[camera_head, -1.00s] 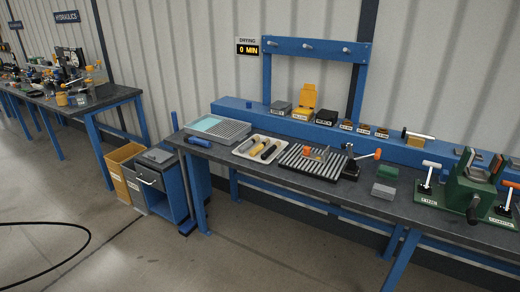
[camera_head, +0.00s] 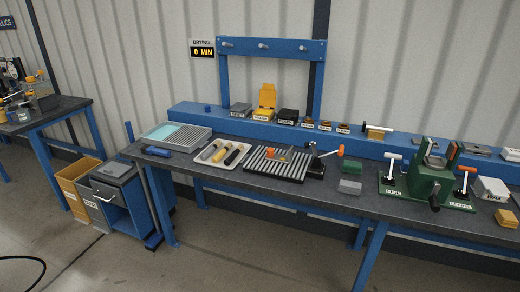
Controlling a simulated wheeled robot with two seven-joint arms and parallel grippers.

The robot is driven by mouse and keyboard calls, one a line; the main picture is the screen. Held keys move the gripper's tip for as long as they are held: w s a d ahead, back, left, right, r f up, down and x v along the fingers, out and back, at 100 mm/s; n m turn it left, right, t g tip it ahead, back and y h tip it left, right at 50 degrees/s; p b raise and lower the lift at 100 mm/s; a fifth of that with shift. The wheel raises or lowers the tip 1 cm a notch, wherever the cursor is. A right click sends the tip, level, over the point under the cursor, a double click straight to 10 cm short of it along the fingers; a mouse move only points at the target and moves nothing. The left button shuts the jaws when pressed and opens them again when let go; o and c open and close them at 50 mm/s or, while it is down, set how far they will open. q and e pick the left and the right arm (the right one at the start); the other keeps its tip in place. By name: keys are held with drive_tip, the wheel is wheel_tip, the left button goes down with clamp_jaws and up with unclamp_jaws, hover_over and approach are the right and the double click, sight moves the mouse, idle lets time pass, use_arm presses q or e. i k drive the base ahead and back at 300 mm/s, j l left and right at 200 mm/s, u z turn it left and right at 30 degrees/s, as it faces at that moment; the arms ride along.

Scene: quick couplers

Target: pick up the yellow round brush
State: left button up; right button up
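A light tray (camera_head: 201,161) lies on the workbench left of the middle. It holds several elongated brush-like pieces side by side. The yellow one (camera_head: 219,154) lies in the middle, between a pale one (camera_head: 208,152) and a black one (camera_head: 232,157). They are too small to tell their bristles. Neither of my grippers is in view.
A green fixture (camera_head: 430,180) stands further right. A blue drawer cart (camera_head: 120,195) and bins (camera_head: 75,180) stand at the bench's left end.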

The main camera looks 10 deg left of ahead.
sight(216, 160)
drive_tip(key=i+j+z, duration=0.15)
drive_tip(key=j, duration=0.25)
drive_tip(key=i+j+z, duration=0.2)
drive_tip(key=j, duration=0.25)
drive_tip(key=i+j+z, duration=0.15)
drive_tip(key=j, duration=0.3)
drive_tip(key=i+j+z, duration=0.2)
drive_tip(key=j, duration=0.25)
drive_tip(key=j+z, duration=0.15)
drive_tip(key=j, duration=0.3)
